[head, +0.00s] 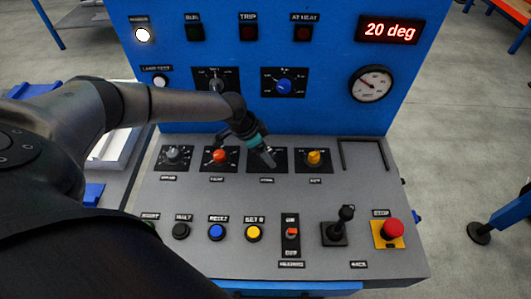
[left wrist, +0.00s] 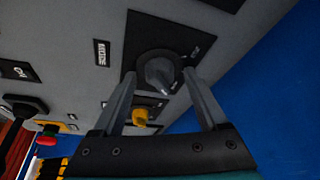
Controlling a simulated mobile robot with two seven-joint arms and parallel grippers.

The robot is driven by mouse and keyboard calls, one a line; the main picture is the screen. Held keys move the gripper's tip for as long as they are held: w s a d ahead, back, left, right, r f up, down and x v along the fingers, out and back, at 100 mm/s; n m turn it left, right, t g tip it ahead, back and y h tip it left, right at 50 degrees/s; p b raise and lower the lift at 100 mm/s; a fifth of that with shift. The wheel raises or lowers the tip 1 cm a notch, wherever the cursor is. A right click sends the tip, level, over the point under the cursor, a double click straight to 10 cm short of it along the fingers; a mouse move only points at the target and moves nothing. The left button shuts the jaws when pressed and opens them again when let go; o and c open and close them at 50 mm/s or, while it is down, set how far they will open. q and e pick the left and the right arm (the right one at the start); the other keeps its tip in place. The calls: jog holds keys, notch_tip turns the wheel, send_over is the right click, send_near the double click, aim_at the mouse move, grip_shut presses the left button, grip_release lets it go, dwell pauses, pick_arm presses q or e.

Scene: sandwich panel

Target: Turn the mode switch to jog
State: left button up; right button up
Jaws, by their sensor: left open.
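My left gripper (head: 266,158) is open over this plate. In the left wrist view its two fingertips (left wrist: 160,80) lie on either side of the knob, with nothing held. I cannot tell whether they touch it. The knob's setting and the jog mark are too small to read. My right gripper is in neither view.
A yellow knob (head: 314,157) sits right of the mode switch and a red-orange knob (head: 219,156) left of it. Buttons, a joystick (head: 345,215) and a red mushroom button (head: 392,228) are in front. The blue upright panel (head: 330,100) rises behind.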

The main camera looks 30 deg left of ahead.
pick_arm(q)
grip_shut()
dwell(0.7)
